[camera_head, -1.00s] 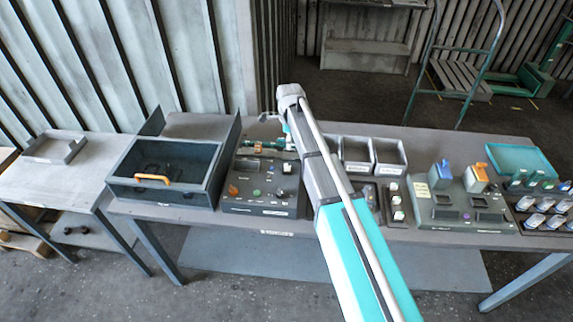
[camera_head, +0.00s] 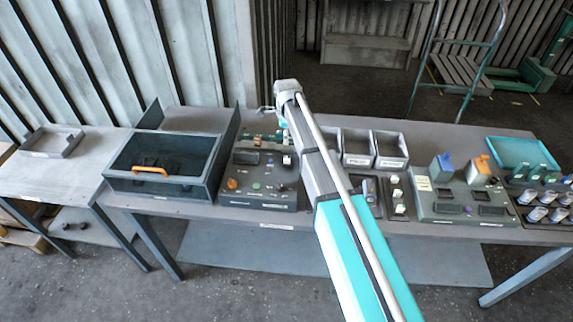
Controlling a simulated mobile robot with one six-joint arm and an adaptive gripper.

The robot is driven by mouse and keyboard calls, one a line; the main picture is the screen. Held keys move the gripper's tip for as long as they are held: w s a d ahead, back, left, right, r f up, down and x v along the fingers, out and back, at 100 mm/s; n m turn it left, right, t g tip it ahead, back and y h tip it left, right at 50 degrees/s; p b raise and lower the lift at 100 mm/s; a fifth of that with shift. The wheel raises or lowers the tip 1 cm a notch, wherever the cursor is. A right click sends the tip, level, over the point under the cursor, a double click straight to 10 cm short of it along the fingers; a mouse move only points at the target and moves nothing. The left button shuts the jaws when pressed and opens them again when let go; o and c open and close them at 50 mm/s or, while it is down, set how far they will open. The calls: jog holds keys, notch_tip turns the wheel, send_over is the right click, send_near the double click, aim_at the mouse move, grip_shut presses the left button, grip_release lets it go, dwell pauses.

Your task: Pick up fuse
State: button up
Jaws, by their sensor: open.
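My gripper (camera_head: 264,110) is at the far end of my arm, above the back edge of the grey control panel (camera_head: 262,198). It is small and partly hidden by my arm's wrist; I see nothing held in it. No part can be told for certain as the fuse. A row of small green and white parts (camera_head: 268,137) lies along the back of the panel, just below the gripper in the picture. Several silver-capped cylinders (camera_head: 540,214) stand in a dark rack at the right end of the table.
A dark open-topped box with an orange handle (camera_head: 150,170) stands left of the panel. Grey bins (camera_head: 390,150) stand behind my arm.

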aim_at(288, 157)
jog(key=shift+f+b, duration=2.8)
jog(key=shift+f, duration=0.3)
jog(key=shift+f, duration=0.2)
jog(key=f+b, duration=0.3)
jog(key=shift+s+d, duration=0.1)
jog(key=shift+d, duration=0.1)
jog(key=shift+f+b, duration=0.95)
jog(key=shift+b, duration=0.15)
grip_shut()
